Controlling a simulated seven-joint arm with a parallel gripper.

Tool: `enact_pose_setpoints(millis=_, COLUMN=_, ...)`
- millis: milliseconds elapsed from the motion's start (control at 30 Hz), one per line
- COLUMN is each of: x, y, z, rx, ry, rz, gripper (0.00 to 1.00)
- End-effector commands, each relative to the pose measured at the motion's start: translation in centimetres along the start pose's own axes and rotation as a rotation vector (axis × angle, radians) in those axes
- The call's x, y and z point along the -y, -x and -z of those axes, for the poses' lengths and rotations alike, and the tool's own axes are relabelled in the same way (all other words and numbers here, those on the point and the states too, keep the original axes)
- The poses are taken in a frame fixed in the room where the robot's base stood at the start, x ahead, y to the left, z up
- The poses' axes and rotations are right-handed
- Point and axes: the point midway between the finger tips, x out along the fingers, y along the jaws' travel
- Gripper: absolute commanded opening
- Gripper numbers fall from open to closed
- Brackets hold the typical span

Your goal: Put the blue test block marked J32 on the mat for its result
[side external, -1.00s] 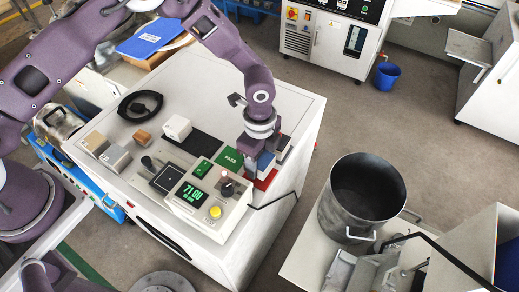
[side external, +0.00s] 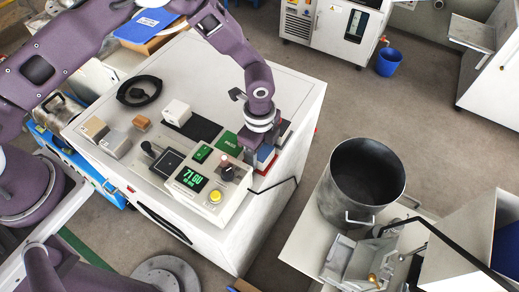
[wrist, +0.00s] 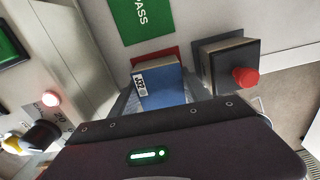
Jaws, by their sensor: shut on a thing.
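The blue test block (wrist: 163,86), with a white J32 label, is held between my gripper's fingers (wrist: 160,98). My gripper (side external: 263,154) is shut on it, and the blue block (side external: 265,153) is partly hidden by the fingers in the side view. The block is over the red mat (side external: 262,171). The red mat (wrist: 155,55) shows beyond the block in the wrist view, and its wording is hidden. I cannot tell whether the block touches it. The green PASS mat (wrist: 141,19) lies beside the red one. The tester's display (side external: 190,178) shows green digits, about 71.60.
A dark box with a red button (wrist: 245,78) stands close right of the block in the wrist view. The tester's raised housing (side external: 211,190), with its knob and yellow button, is close to my gripper. White, tan and grey blocks stand farther left on the bench (side external: 235,75).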

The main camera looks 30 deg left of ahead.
Motion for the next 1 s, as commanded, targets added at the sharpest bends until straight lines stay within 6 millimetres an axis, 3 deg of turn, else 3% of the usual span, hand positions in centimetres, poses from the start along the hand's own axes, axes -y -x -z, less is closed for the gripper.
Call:
enact_pose_setpoints(millis=567, x=0.03, y=-0.37, z=0.01, rx=0.000, ry=0.000, rz=0.001, gripper=0.00)
enact_pose_setpoints(millis=600, x=0.03, y=-0.40, z=0.01, rx=0.000, ry=0.000, rz=0.001, gripper=0.56)
enact_pose_setpoints(millis=733, x=0.03, y=-0.39, z=0.00, rx=0.000, ry=0.000, rz=0.001, gripper=0.80)
enact_pose_setpoints(millis=933, x=0.02, y=-0.39, z=-0.01, rx=0.000, ry=0.000, rz=0.001, gripper=0.80)
enact_pose_setpoints(millis=1000, x=0.00, y=-0.42, z=-0.03, rx=0.001, ry=-0.001, rz=0.000, gripper=0.90)
